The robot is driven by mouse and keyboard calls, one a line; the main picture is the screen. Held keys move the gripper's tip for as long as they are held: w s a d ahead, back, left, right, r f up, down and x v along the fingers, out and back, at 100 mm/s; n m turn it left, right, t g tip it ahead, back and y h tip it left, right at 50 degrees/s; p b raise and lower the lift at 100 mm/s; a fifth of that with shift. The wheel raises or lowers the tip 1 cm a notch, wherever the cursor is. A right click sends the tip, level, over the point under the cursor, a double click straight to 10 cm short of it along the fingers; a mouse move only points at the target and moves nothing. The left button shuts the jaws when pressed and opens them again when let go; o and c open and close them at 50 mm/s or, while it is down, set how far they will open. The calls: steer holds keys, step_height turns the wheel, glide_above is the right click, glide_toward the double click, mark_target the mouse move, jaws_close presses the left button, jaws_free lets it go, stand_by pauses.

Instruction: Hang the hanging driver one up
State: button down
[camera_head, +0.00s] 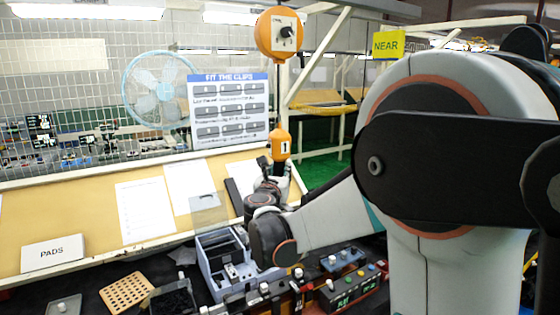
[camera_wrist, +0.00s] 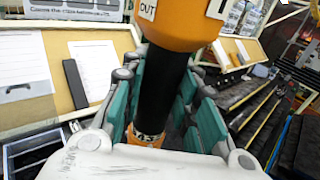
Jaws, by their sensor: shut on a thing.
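The hanging driver one (camera_head: 280,144) is orange at its top with a white "1" label, and it stands upright below a round orange holder (camera_head: 279,33) with a dial face. A dark line runs between the two. In the wrist view its black shaft (camera_wrist: 160,92) passes between the teal finger pads, with an orange part above and a small orange end below. My gripper (camera_head: 277,172) is shut around the black shaft; it also shows in the wrist view (camera_wrist: 165,100). The driver's lower end is hidden by my gripper in the head view.
A sloped tan board (camera_head: 95,215) with papers and a PADS sign (camera_head: 53,252) lies behind. Below my gripper are a grey divided bin (camera_head: 222,262), control boxes (camera_head: 350,290) and a perforated tan plate (camera_head: 126,291). A FIT THE CLIPS sign (camera_head: 229,110) stands behind.

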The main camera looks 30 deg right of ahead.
steer(key=shift+c, duration=1)
jaws_free()
steer(key=r+p+v, duration=0.2)
steer(key=v, duration=0.8)
stand_by(1.6)
steer(key=shift+a, duration=0.1)
steer(key=v, duration=1.2)
